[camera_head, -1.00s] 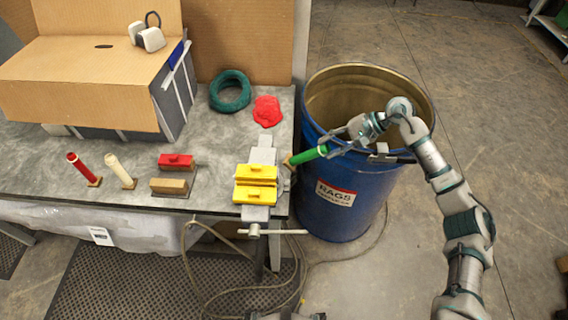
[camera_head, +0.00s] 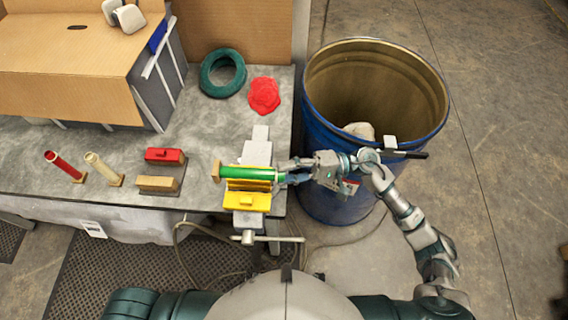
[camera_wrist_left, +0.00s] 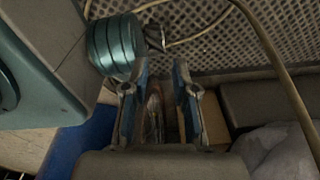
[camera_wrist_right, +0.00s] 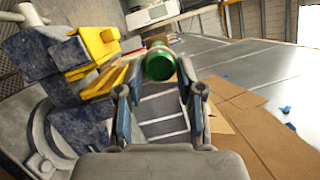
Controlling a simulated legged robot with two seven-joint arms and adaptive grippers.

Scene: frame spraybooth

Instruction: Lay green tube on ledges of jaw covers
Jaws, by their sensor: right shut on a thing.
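The green tube (camera_head: 252,173) lies crosswise in the picture, with a tan square piece (camera_head: 216,171) at its left end. It is over the far edge of the yellow jaw covers (camera_head: 246,202) on the grey vise; whether it touches them I cannot tell. My right gripper (camera_head: 288,173) is shut on the tube's right end. In the right wrist view the tube's round end (camera_wrist_right: 160,63) shows beyond the fingertips (camera_wrist_right: 157,88), with the yellow covers (camera_wrist_right: 95,50) to the left. My left gripper (camera_wrist_left: 157,82) shows only in the left wrist view, open, near the floor mat.
A red block (camera_head: 165,156) and a tan block (camera_head: 157,184) lie left of the vise. A red cloth (camera_head: 264,96) and green coil (camera_head: 222,90) lie behind. A blue barrel (camera_head: 318,150) stands right.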

